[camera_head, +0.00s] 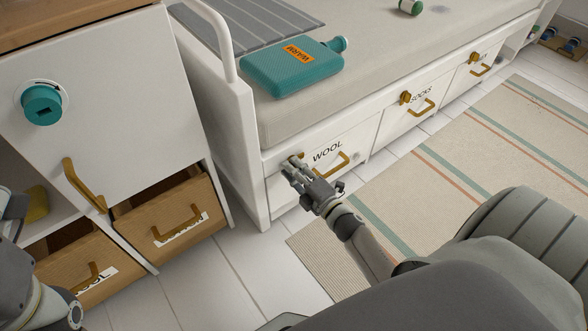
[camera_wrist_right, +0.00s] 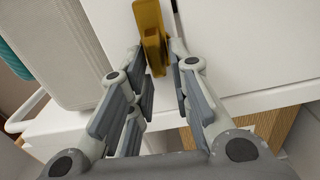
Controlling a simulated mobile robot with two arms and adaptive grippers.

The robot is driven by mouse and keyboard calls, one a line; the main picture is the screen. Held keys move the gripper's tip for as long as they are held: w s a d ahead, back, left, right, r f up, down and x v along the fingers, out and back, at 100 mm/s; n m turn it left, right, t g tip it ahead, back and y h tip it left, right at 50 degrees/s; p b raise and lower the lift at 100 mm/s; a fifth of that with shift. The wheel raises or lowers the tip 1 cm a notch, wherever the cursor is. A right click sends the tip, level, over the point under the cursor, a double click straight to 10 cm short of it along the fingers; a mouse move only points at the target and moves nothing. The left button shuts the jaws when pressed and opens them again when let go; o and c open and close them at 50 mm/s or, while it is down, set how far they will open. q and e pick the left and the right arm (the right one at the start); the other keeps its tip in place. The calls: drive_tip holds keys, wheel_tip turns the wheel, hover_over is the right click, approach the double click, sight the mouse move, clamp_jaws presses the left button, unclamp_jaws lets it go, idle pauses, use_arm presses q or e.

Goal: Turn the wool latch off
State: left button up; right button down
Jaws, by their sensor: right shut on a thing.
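The wool drawer (camera_head: 330,150), white with black "WOOL" lettering, is the nearest drawer under the bed. Its brass latch (camera_head: 297,156) sits at the drawer's upper left and is mostly hidden by my right gripper (camera_head: 291,170). In the right wrist view, the brass latch (camera_wrist_right: 152,45) stands upright in the picture at the fingertips of my right gripper (camera_wrist_right: 163,75), which is shut on it. The exact turn of the latch is hard to tell. The brass pull handle (camera_head: 338,166) is just right of my fingers, and the drawer looks closed.
The socks drawer (camera_head: 415,98) and another drawer continue to the right, each with a brass latch and handle. A white cabinet (camera_head: 120,90) with a teal knob and wooden bins stands left. A teal bottle (camera_head: 292,68) lies on the bed. A striped rug (camera_head: 470,150) covers the floor.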

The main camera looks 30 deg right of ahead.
drive_tip(key=shift+f+n, duration=0.15)
drive_tip(key=shift+n, duration=0.25)
drive_tip(key=c, duration=1.5)
unclamp_jaws()
drive_tip(key=s, duration=0.8)
drive_tip(key=s+d, duration=0.1)
drive_tip(key=s, duration=0.3)
drive_tip(key=shift+a, duration=0.1)
